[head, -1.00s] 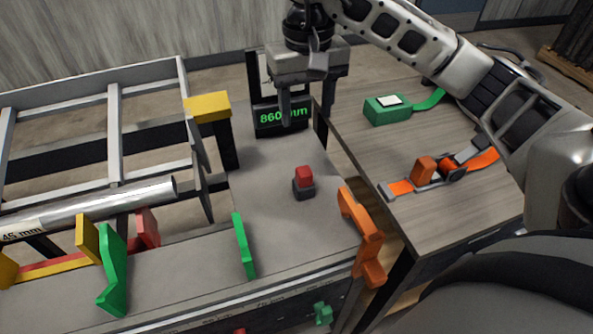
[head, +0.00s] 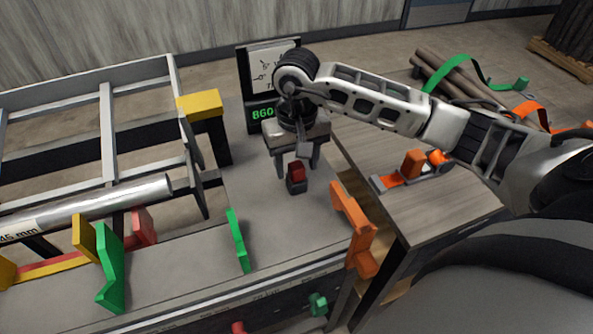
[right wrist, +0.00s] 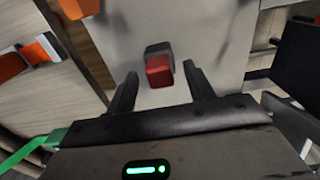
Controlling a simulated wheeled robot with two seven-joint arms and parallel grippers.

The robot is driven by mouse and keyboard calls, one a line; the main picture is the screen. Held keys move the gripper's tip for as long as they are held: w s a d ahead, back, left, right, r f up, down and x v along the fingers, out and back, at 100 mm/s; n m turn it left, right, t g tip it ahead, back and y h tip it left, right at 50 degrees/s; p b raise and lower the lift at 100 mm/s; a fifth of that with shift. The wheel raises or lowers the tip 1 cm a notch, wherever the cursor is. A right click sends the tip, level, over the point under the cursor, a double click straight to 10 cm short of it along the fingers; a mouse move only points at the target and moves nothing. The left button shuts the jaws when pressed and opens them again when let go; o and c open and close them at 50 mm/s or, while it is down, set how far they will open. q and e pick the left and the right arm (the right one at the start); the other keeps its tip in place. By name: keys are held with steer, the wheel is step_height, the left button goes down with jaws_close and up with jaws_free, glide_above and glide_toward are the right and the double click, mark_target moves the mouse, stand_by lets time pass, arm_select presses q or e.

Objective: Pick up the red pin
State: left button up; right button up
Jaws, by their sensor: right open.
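The red pin (head: 297,171) stands upright in a small dark base on the grey bench top (head: 268,215). It also shows in the right wrist view (right wrist: 159,71), ahead of the fingertips and between their lines. My right gripper (head: 297,172) is open and empty, pointing down just behind and above the pin. In the right wrist view its two fingers (right wrist: 157,80) are spread wide, with the pin's red top in the gap between them. I cannot tell whether the fingers reach down to the pin's height. My left gripper is not in view.
An orange bracket (head: 353,230) stands at the bench's right edge and a green one (head: 237,240) at front left. A yellow-topped post (head: 200,104) and a display (head: 264,112) stand behind. A wooden side table (head: 440,212) holds an orange strap. A metal tube (head: 100,207) lies at left.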

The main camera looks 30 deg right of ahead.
mark_target(296, 164)
jaws_close()
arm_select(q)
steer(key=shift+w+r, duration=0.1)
arm_select(e)
steer(key=shift+r, duration=0.45)
step_height(296, 164, up, 2)
steer(key=shift+r, duration=0.2)
arm_select(q)
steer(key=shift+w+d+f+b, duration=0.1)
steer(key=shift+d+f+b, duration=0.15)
steer(key=shift+b, duration=0.8)
arm_select(e)
steer(key=s+a+r, duration=0.1)
steer(key=s+r, duration=0.8)
steer(key=s, duration=0.5)
steer(key=shift+r, duration=0.35)
steer(key=shift+a, duration=0.1)
